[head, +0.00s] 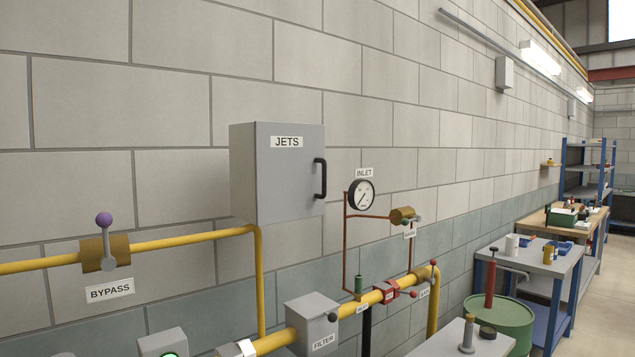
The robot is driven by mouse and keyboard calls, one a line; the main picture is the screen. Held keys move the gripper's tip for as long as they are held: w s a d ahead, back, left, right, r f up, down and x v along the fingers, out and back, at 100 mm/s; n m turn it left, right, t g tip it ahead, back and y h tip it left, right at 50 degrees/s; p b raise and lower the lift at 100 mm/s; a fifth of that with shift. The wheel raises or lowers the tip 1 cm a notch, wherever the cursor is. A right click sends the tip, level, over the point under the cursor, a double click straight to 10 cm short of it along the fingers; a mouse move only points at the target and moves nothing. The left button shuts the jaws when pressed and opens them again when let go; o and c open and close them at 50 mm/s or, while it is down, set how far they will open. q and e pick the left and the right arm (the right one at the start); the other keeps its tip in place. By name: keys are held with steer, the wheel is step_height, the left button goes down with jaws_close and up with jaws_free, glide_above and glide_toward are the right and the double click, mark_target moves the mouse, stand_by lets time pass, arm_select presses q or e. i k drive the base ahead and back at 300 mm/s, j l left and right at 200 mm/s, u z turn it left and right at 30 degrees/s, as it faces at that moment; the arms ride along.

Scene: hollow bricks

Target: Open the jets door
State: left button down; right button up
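A grey wall box labelled JETS (276,172) hangs on the block wall in the middle of the head view. Its door (290,195) faces me and looks shut. A black vertical bar handle (320,178) is on the door's right side. Neither of my grippers is in view, and nothing touches the box or its handle.
A yellow pipe (180,241) with a purple-knobbed BYPASS valve (105,245) runs left of and below the box. A round INLET gauge (361,195) is just right of the handle. A grey FILTER box (312,322) sits lower. Workbenches (530,262) and a green drum (498,325) stand right.

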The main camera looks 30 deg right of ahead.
mark_target(290, 157)
steer(key=z, duration=0.95)
